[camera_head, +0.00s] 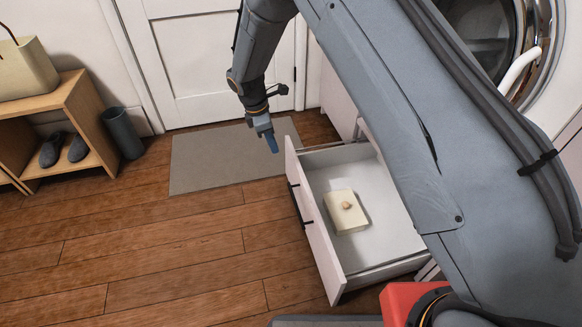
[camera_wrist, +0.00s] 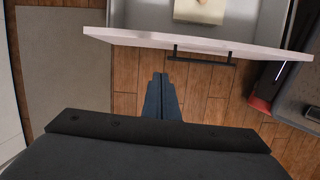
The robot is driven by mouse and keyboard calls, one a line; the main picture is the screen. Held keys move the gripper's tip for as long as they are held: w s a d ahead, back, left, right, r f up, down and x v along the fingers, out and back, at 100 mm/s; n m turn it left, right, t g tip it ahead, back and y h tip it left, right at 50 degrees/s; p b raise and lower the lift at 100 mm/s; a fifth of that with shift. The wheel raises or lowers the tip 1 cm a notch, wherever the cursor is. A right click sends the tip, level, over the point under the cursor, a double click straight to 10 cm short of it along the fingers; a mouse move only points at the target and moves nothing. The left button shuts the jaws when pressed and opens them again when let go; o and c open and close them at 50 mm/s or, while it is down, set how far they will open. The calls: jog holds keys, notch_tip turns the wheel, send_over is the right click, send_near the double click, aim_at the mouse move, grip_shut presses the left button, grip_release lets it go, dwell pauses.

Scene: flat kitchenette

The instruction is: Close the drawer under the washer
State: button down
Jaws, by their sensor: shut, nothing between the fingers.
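The drawer (camera_head: 322,232) under the washer (camera_head: 487,38) is pulled out, with its white front facing left and a dark bar handle (camera_wrist: 200,57) on it. A cream box (camera_head: 345,212) with a small tan knob lies inside the drawer. My gripper (camera_head: 272,143) is shut and empty, pointing down just outside the far end of the drawer front. In the wrist view my gripper (camera_wrist: 161,78) is on the handle side of the front, apart from it, a little left of the handle. My arm hides part of the washer and the right side of the drawer.
A grey mat (camera_head: 215,158) lies on the wooden floor before a white door (camera_head: 200,55). A wooden shoe bench (camera_head: 80,105) with a bag (camera_head: 25,70) and a grey bin (camera_head: 122,133) stand at left. The floor left of the drawer is clear.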

jog(key=w+d+b+x, duration=0.1)
jog(key=b+x, duration=0.3)
jog(key=x, duration=0.8)
jog(key=shift+w+d+n, duration=0.25)
jog(key=shift+d+n, duration=0.05)
jog(key=shift+d, duration=0.6)
